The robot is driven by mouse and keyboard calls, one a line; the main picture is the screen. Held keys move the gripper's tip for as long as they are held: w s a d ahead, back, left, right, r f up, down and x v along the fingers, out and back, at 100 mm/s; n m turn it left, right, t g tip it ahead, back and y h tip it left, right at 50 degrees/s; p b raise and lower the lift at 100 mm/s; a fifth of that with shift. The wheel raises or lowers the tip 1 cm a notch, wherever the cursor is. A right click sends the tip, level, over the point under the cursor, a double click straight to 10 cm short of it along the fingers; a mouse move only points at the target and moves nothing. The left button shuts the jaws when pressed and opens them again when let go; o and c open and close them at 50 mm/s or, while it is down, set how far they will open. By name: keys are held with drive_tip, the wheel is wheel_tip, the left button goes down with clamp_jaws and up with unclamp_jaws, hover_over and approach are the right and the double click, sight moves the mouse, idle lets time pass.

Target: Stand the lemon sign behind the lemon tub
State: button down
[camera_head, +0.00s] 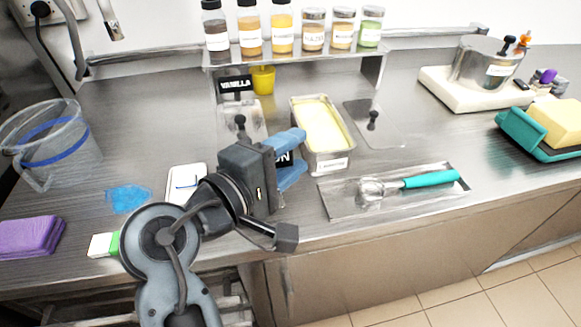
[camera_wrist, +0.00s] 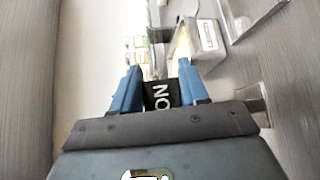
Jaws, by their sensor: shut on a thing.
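My gripper (camera_head: 296,155) has blue fingers shut on a small black sign (camera_head: 284,158), of which the white letters "ON" show. In the wrist view the sign (camera_wrist: 161,95) sits between the two fingers (camera_wrist: 160,82); the rest of its lettering is hidden. The gripper holds it at the front left of a metal tub of pale yellow ice cream (camera_head: 347,147), which has a white label on its front too small to read. The tub also shows in the wrist view (camera_wrist: 208,38), ahead and right of the fingers.
A black "VANILLA" sign (camera_head: 236,84) stands behind a metal lid (camera_head: 240,120), beside a yellow cup (camera_head: 263,79). Another lid (camera_head: 373,121) lies right of the tub. A scoop (camera_head: 415,181) lies on a tray in front. A shelf of jars (camera_head: 295,55) runs along the back.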

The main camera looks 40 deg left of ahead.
drive_tip(key=shift+f, duration=1.6)
drive_tip(key=shift+f, duration=0.1)
drive_tip(key=c, duration=0.6)
unclamp_jaws()
drive_tip(key=shift+o, duration=0.2)
drive_tip(key=s+r+b, duration=0.1)
drive_tip(key=s+r, duration=0.1)
drive_tip(key=s, duration=1)
drive_tip(key=shift+a, duration=0.2)
drive_tip(key=shift+s, duration=0.1)
